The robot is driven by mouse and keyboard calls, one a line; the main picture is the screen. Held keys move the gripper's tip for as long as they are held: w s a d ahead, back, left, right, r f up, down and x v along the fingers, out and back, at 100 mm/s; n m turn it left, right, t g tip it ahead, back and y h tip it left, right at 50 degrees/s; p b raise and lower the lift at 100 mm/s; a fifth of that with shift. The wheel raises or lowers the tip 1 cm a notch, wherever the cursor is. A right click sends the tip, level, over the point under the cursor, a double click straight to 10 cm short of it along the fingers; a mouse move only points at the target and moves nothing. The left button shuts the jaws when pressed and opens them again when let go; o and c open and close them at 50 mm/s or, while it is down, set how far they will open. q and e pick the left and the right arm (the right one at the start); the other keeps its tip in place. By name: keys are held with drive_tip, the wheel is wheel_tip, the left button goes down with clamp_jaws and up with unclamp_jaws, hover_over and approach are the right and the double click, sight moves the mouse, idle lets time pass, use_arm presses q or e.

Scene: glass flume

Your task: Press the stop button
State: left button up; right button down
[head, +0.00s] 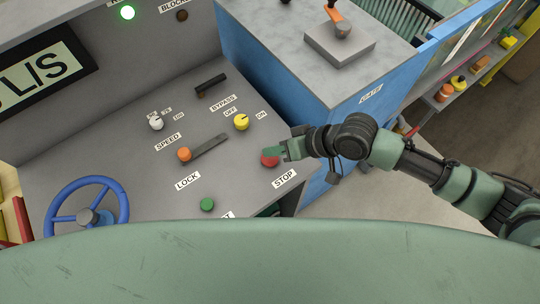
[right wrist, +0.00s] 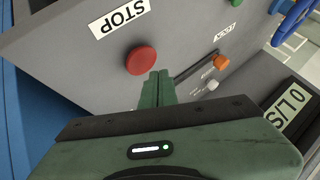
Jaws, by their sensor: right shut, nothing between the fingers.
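The red round stop button (head: 270,160) sits near the right front edge of the grey sloped panel, with the STOP label (head: 284,178) below it. My right gripper (head: 283,152) comes in from the right, its shut, empty fingertips at the button's right side and partly in front of it. In the right wrist view, the red button (right wrist: 141,61) shows whole, just left of and beyond the tips of the closed green fingers (right wrist: 158,80). I cannot tell whether the fingertips touch the button. My left gripper is not in view.
The panel also holds a yellow bypass knob (head: 241,121), an orange knob (head: 184,154), a white knob (head: 156,123), a green button (head: 207,204) and a blue handwheel (head: 88,215). A blue cabinet (head: 320,120) stands right of the panel.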

sight(273, 159)
drive_tip(key=shift+f, duration=0.1)
idle(0.3)
drive_tip(key=shift+f, duration=0.35)
drive_tip(key=shift+f, duration=0.55)
idle(0.5)
drive_tip(key=shift+r, duration=0.15)
drive_tip(key=shift+r+p, duration=0.85)
drive_tip(key=shift+p, duration=0.05)
wheel_tip(273, 159, up, 6)
drive_tip(key=p, duration=0.6)
